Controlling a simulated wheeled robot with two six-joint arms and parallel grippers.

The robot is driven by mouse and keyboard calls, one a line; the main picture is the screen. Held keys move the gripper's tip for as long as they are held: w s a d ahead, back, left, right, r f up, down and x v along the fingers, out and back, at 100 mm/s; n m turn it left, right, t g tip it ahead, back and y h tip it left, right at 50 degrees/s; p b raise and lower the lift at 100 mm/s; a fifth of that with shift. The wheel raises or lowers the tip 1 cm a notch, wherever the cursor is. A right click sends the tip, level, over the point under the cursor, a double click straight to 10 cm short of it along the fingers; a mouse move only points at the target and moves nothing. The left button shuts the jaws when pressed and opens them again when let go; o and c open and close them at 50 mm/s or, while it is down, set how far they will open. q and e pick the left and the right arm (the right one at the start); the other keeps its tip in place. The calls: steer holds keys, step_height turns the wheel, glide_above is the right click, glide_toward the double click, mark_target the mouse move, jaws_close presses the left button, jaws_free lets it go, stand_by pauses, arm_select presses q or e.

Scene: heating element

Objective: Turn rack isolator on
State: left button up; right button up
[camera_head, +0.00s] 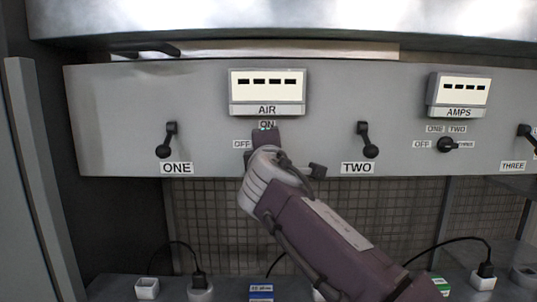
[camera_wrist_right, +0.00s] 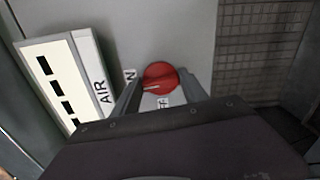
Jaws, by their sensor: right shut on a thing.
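A red rotary knob (camera_wrist_right: 161,77) sits on the grey panel beside the AIR display, between the ON label (camera_wrist_right: 130,76) and the OFF label (camera_wrist_right: 164,102). A pale mark on the knob faces left in the right wrist view; I cannot tell exactly which label it meets. My right gripper (camera_head: 264,142) reaches up to the panel below the AIR display (camera_head: 267,87). Its two fingers stand on either side of the knob and are shut on it. In the head view the gripper hides the knob; the ON label (camera_head: 267,125) and OFF label (camera_head: 242,144) show. My left gripper is not in view.
Black lever switches ONE (camera_head: 167,140) and TWO (camera_head: 368,140) flank the gripper. An AMPS display (camera_head: 460,93) with a black selector knob (camera_head: 447,145) is at right. Plugs and cables (camera_head: 199,285) line the ledge below. A metal shelf overhangs the panel.

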steer(key=shift+f+m, duration=0.1)
steer(key=shift+m, duration=0.5)
steer(key=shift+b, duration=0.3)
steer(key=o, duration=1.4)
steer(key=s+b, duration=0.4)
steer(key=s, duration=0.5)
